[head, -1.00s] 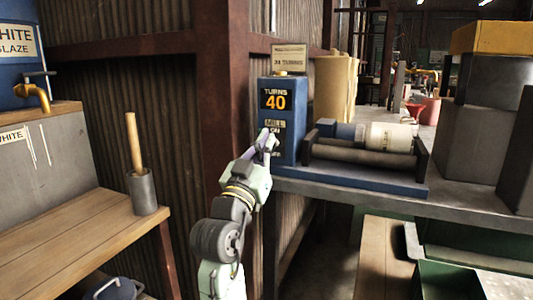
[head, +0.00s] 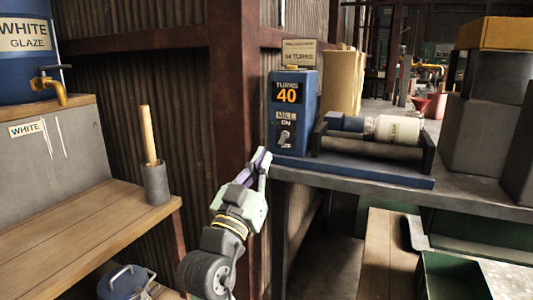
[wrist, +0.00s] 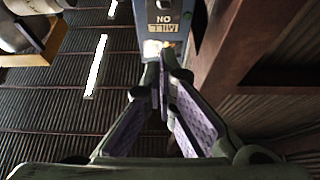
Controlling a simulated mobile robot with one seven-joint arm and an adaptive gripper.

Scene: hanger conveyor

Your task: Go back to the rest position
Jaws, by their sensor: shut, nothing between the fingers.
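My gripper (head: 262,158) is in the middle of the head view, just left of and below the blue mill control box (head: 292,105). Its fingers are shut and empty, apart from the box. The box shows "TURNS 40", a "MILL" and "ON" label and a small switch (head: 285,138). In the wrist view, my closed fingers (wrist: 162,65) point toward the box (wrist: 164,28), which appears upside down at the top.
A mill with a white jar (head: 393,129) lies on rollers beside the box on a grey bench (head: 465,200). A wooden bench (head: 80,230) with a grey cup and stick (head: 153,180) stands left. A rusty post (head: 232,90) rises behind my arm. A lidded blue pot (head: 125,283) is at bottom left.

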